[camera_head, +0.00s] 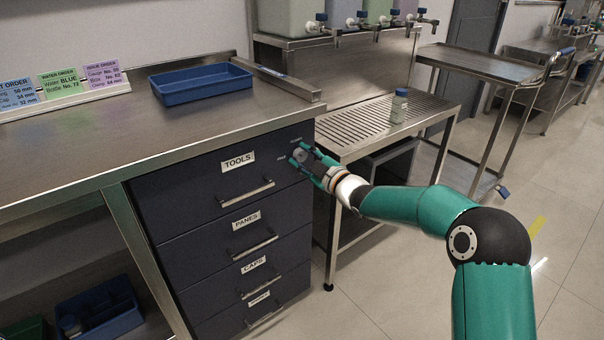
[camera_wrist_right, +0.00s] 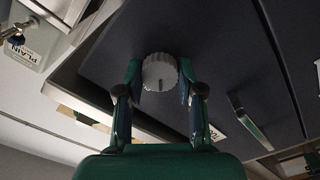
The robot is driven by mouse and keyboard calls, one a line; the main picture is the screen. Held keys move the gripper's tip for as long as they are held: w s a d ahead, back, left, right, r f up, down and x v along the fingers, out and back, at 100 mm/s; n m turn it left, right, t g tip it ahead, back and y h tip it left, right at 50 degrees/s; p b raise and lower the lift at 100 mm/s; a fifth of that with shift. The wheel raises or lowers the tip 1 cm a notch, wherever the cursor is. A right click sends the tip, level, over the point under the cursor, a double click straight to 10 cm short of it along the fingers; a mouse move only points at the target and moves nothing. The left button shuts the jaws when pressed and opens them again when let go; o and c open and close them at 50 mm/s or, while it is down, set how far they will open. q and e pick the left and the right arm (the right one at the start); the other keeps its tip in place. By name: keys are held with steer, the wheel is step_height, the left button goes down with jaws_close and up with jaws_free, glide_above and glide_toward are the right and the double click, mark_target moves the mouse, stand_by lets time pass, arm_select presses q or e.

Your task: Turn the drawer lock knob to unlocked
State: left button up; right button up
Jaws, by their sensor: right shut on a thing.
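The lock knob (camera_wrist_right: 160,73) is a grey, ridged round knob with a dark mark on its face, on the dark front of the top drawer labelled TOOLS (camera_head: 238,162). My right gripper (camera_head: 303,154) is at the knob, near the right end of that drawer. In the right wrist view its two fingers (camera_wrist_right: 160,85) stand on either side of the knob and are shut on it. In the head view the fingers partly hide the knob and small labels beside it, which are too small to read. The left gripper is not in view.
The drawer handle (camera_head: 247,193) is left of the gripper. Lower drawers are labelled PANES (camera_head: 246,221) and CAPS (camera_head: 253,264). A blue tray (camera_head: 201,84) stands on the countertop. A small bottle (camera_head: 398,106) stands on the slatted steel stand (camera_head: 372,125) to the right.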

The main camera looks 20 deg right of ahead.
steer(key=n+b, duration=0.3)
steer(key=b, duration=0.1)
steer(key=f+n+b, duration=0.1)
steer(key=n+b, duration=0.1)
steer(key=shift+s+a+n, duration=0.1)
steer(key=shift+a+n, duration=0.15)
steer(key=shift+n, duration=0.05)
steer(key=shift+n+b, duration=1.2)
steer(key=shift+n, duration=0.3)
steer(key=shift+r, duration=0.1)
steer(key=shift+a, duration=0.1)
steer(key=o, duration=1.1)
steer(key=shift+o, duration=0.3)
steer(key=shift+r, duration=0.15)
steer(key=shift+d, duration=0.2)
steer(key=shift+s+d+r, duration=0.1)
steer(key=v, duration=1.1)
steer(key=shift+s, duration=0.35)
